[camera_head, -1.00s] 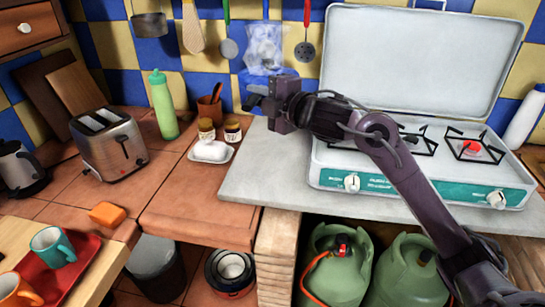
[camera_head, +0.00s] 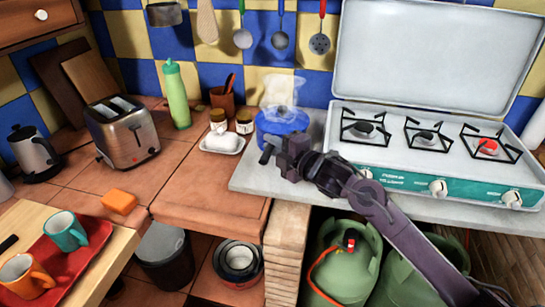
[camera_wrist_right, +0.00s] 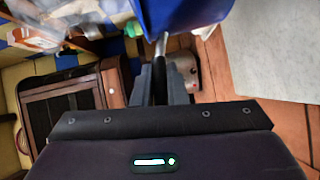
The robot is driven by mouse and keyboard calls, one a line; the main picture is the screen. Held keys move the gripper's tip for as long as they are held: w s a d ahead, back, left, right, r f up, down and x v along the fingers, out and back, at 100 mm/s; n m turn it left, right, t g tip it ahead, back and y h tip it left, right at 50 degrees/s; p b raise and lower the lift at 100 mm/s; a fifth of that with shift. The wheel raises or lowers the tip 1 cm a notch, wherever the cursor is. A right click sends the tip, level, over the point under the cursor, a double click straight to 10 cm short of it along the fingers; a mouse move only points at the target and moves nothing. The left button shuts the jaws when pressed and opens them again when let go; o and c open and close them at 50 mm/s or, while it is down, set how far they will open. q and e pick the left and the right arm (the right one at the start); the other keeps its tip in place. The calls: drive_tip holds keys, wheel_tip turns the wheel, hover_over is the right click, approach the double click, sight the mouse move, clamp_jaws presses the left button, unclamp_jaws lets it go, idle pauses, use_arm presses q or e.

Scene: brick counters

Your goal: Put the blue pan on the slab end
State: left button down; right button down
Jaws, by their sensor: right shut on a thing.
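The blue pan (camera_head: 270,126) is over the left end of the pale grey slab (camera_head: 245,180) in the head view. A crumpled clear bag-like thing (camera_head: 283,92) stands up from its top. My right gripper (camera_head: 268,150) is at the pan's near side, shut on its dark handle. In the right wrist view the pan's blue side (camera_wrist_right: 180,12) is at the top and the handle (camera_wrist_right: 160,70) runs between the fingers. The slab (camera_wrist_right: 275,50) is at the right there. I cannot tell whether the pan's base touches the slab. My left gripper is not in view.
The white gas stove (camera_head: 400,165) stands right of the pan. Two jars (camera_head: 243,122) and a white dish (camera_head: 222,144) are close on the left, on the tiled counter. Utensils hang on the wall behind. Green gas bottles (camera_head: 345,260) stand below the slab.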

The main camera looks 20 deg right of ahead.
wheel_tip(320, 180, down, 4)
drive_tip(key=shift+r, duration=0.2)
drive_tip(key=shift+f, duration=0.15)
drive_tip(key=c, duration=1.5)
unclamp_jaws()
drive_tip(key=shift+f, duration=0.1)
drive_tip(key=shift+o, duration=0.2)
